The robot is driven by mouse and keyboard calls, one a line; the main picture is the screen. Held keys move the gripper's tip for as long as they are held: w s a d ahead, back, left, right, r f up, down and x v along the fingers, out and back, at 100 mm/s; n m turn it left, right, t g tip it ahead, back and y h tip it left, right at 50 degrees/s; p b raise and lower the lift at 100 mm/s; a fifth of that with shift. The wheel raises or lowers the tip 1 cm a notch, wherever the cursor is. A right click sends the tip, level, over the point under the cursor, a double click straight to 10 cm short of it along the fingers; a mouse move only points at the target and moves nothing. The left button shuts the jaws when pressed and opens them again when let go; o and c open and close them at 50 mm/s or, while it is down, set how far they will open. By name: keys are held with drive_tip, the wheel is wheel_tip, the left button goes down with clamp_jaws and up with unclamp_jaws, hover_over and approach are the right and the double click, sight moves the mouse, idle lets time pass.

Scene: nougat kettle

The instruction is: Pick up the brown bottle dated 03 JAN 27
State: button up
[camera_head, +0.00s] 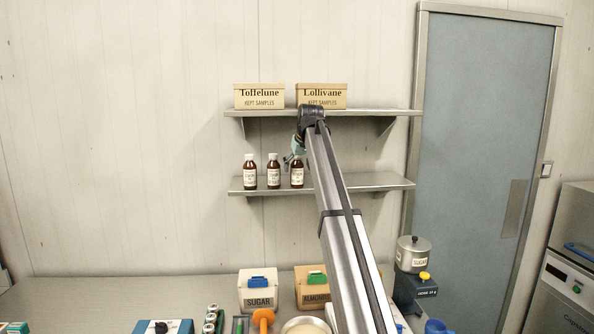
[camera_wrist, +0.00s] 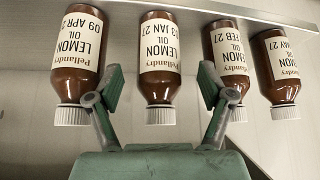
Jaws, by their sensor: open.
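The wrist view shows the brown bottles upside down. The brown bottle with a white cap and a cream Lemon Oil label reading 03 JAN 27, its first digit partly cut (camera_wrist: 159,62), stands between the spread fingers of my gripper (camera_wrist: 161,88). The fingers are open, with the bottle apart from both as far as I can see. In the head view my gripper (camera_head: 291,159) is at the lower shelf, by the rightmost visible bottle (camera_head: 297,177), partly covering its top.
Similar bottles stand close on both sides: one dated APR (camera_wrist: 77,50), one FEB (camera_wrist: 227,55), one MAY (camera_wrist: 277,65). They share the lower shelf (camera_head: 370,182). Kept-sample boxes (camera_head: 259,97) sit on the upper shelf (camera_head: 395,112). The counter (camera_head: 100,290) below holds several items.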

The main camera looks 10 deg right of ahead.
sight(297, 171)
drive_tip(key=shift+p+x, duration=0.55)
drive_tip(key=shift+x, duration=1)
drive_tip(key=shift+s+d, duration=0.1)
drive_tip(key=c, duration=1.4)
drive_tip(key=shift+r+b, duration=0.1)
drive_tip(key=shift+b, duration=0.2)
